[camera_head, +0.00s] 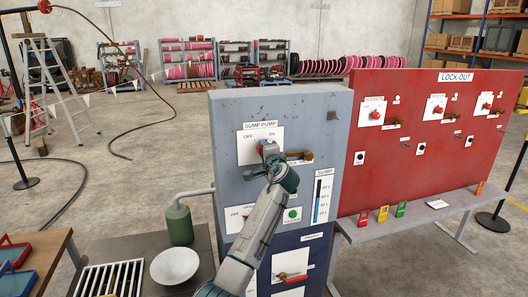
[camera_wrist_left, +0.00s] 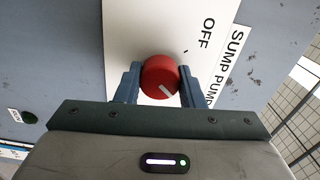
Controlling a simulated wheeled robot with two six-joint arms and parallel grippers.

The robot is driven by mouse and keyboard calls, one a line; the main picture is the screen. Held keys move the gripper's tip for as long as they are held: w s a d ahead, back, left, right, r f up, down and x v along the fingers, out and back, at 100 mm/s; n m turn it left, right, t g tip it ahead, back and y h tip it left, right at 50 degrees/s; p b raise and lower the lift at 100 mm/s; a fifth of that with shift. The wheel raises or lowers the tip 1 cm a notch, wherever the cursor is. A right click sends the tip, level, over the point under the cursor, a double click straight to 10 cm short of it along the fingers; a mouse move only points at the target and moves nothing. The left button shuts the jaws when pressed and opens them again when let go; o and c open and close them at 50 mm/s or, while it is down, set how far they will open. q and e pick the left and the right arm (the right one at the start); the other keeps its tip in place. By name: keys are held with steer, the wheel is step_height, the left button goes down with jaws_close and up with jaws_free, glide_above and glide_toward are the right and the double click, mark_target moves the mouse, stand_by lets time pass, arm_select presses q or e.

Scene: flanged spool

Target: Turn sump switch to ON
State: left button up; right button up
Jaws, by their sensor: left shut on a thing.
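The sump pump switch is a red round knob (camera_wrist_left: 160,77) on a white plate (camera_head: 248,150) marked SUMP PUMP, OFF and ON, high on the grey panel (camera_head: 228,113). My left gripper (camera_head: 268,150) is at this plate, its arm rising from the bottom of the head view and hiding most of the knob there. In the left wrist view, my left gripper's fingers (camera_wrist_left: 160,88) are shut on the knob from both sides. A white line on the knob slants to the lower right; the OFF label (camera_wrist_left: 206,33) is at the upper right. ON is hidden in that view. My right gripper is not in view.
A brass-coloured part (camera_head: 300,157) juts out just right of the plate. Below are a green button (camera_head: 292,214) and a SUMP level gauge (camera_head: 323,198). A red lock-out board (camera_head: 400,150) stands at right; a green canister (camera_head: 178,224) and white bowl (camera_head: 175,265) are at left.

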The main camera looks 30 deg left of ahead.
arm_select(q)
steer(key=o, duration=1)
steer(key=b+v, duration=0.4)
steer(key=v, duration=0.7)
steer(key=shift+b, duration=0.35)
steer(key=shift+f, duration=0.1)
